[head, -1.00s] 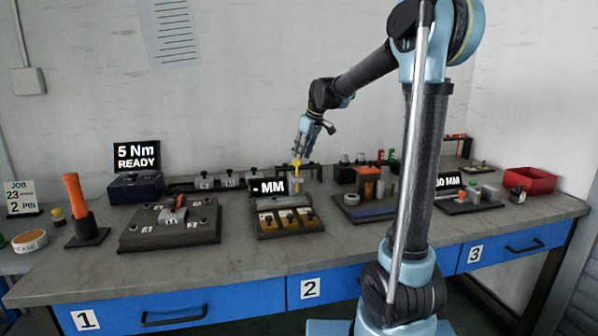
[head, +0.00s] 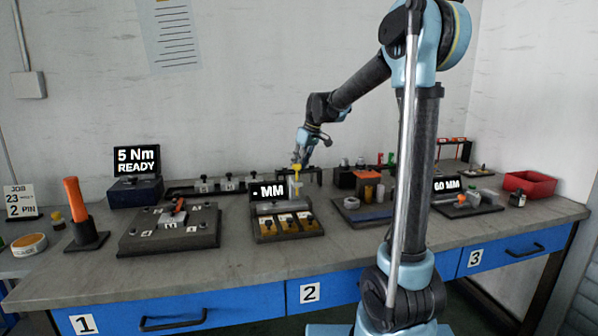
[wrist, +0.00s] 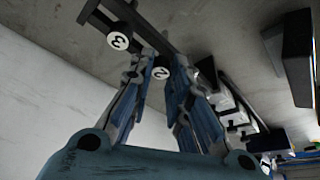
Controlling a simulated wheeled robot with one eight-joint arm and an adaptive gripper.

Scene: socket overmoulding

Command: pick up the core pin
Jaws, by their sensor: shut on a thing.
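My gripper (head: 297,164) is at the back middle of the bench, just above and behind the "- MM" display. In the wrist view my two fingers (wrist: 160,82) are close together, and a round white end marked 2 (wrist: 160,72) shows between their tips. I take this to be the core pin, though its body is mostly hidden by the fingers. A small yellow part (head: 296,168) shows at the fingertips in the head view, too small to make out. Another round end marked 3 (wrist: 118,40) is beside it at a dark bar (wrist: 145,30).
The "- MM" display (head: 269,191) stands on a block with yellow trays (head: 287,226). A dark rail (head: 215,187) runs along the back. A plate with mould parts (head: 168,242) is at left and an orange-handled tool (head: 75,200). A red bin (head: 530,184) is at far right. The front bench strip is clear.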

